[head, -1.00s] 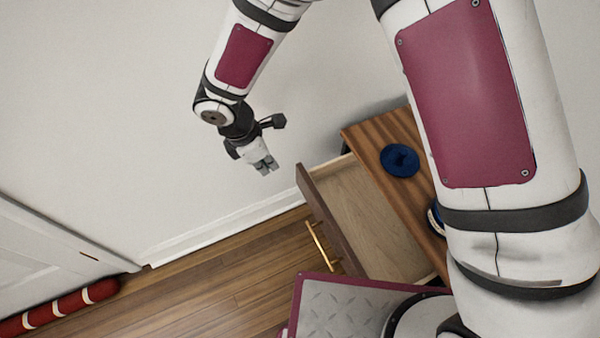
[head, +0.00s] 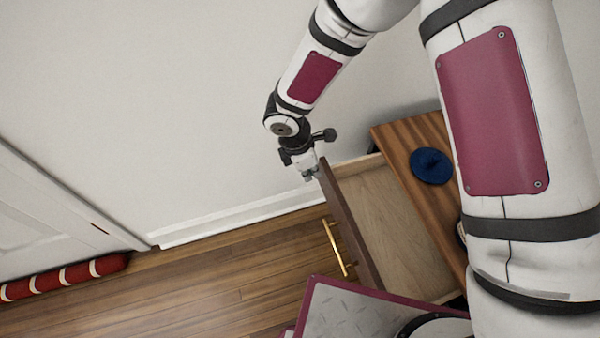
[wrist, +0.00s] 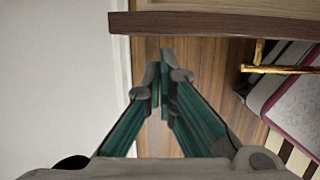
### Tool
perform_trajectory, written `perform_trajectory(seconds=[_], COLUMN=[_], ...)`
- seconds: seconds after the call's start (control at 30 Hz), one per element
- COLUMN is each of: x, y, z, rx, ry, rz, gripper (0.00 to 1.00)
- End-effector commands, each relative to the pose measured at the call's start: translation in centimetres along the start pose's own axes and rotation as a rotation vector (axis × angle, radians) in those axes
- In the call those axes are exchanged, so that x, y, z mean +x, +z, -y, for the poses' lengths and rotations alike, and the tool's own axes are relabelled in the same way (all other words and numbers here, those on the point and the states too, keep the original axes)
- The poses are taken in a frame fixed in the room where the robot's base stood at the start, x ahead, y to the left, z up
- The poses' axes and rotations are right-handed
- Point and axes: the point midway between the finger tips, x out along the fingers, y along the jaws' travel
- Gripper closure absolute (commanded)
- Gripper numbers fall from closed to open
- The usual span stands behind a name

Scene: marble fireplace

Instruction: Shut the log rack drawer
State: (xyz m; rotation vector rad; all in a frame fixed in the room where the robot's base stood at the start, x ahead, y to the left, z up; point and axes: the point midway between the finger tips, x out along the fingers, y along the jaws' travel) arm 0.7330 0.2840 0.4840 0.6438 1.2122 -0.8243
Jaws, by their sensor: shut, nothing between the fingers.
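The drawer (head: 348,222) of the wooden cabinet (head: 397,140) stands pulled out, its light inside bare where it shows. Its dark front panel has a brass handle (head: 338,248) on the outer face. My gripper (head: 310,176) is shut and empty, at the far end of the drawer front, just on its outer side. In the wrist view the shut fingertips (wrist: 164,58) point toward the drawer front (wrist: 215,24), with the handle (wrist: 278,69) to their right. I cannot tell whether the fingertips touch the panel. My arm hides part of the cabinet.
A dark blue round item (head: 431,166) lies on the cabinet top. A red roll with white bands (head: 65,277) lies on the floor by the white door (head: 40,215). The wall is close behind my gripper. The wooden floor (head: 215,275) left of the drawer is clear.

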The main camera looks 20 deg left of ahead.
Motion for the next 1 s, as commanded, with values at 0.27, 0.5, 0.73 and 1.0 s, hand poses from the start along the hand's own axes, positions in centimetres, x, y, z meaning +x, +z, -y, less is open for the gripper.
perform_trajectory(seconds=[0.27,0.5,0.73,1.0], x=[0.1,0.2,1.4,3.0], y=[0.6,1.0,6.2,12.7], z=[0.0,0.0,0.0,0.0], rx=[0.000,0.002,0.009,0.005], ry=[0.000,-0.001,-0.003,-0.002], rz=[0.000,0.000,0.003,0.000], gripper=[1.00,1.00,1.00,1.00])
